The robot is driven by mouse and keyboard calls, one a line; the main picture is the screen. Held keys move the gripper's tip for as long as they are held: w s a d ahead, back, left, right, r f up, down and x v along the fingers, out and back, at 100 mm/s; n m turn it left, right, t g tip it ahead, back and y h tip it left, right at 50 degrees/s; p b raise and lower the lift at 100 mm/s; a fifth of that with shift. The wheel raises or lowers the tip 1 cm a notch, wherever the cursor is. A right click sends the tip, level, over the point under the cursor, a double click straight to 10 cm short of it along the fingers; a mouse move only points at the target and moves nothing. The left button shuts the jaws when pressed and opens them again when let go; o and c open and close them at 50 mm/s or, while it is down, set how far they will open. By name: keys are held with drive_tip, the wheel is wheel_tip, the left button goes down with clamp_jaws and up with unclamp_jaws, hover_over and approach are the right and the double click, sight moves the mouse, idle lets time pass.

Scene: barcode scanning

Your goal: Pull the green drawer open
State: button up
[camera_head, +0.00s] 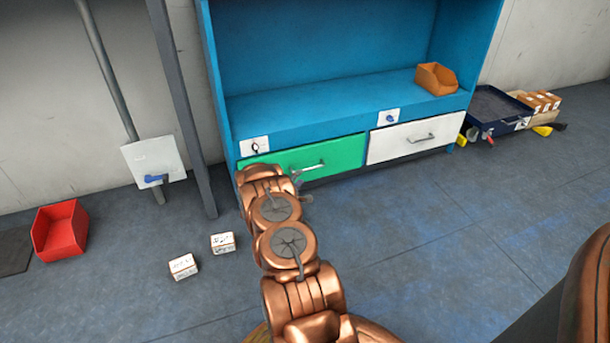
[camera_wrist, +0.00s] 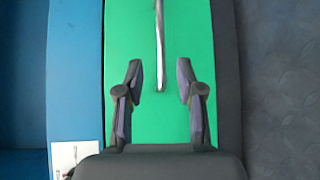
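The green drawer (camera_head: 338,153) is the left one of two drawers under the blue shelf, and its front looks flush with the white one. Its metal bar handle (camera_head: 308,167) shows in the head view near the end of my arm. In the wrist view the green drawer front (camera_wrist: 184,30) fills the middle, and the handle (camera_wrist: 159,45) comes down from the top edge. My gripper (camera_wrist: 158,75) is open, its fingers spread to either side of the handle's lower end. I cannot tell whether the fingers are level with the bar or short of it.
A white drawer (camera_head: 400,145) is right of the green one. An orange bin (camera_head: 436,79) sits on the blue shelf (camera_head: 320,107). A red bin (camera_head: 60,231) and two small boxes (camera_head: 184,266) are on the floor at left. The floor in front of the drawers is clear.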

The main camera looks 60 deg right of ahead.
sight(306, 170)
drive_tip(key=shift+b+x, duration=1.75)
drive_tip(key=shift+x, duration=2.15)
drive_tip(key=shift+s, duration=0.1)
drive_tip(key=shift+c, duration=0.2)
clamp_jaws()
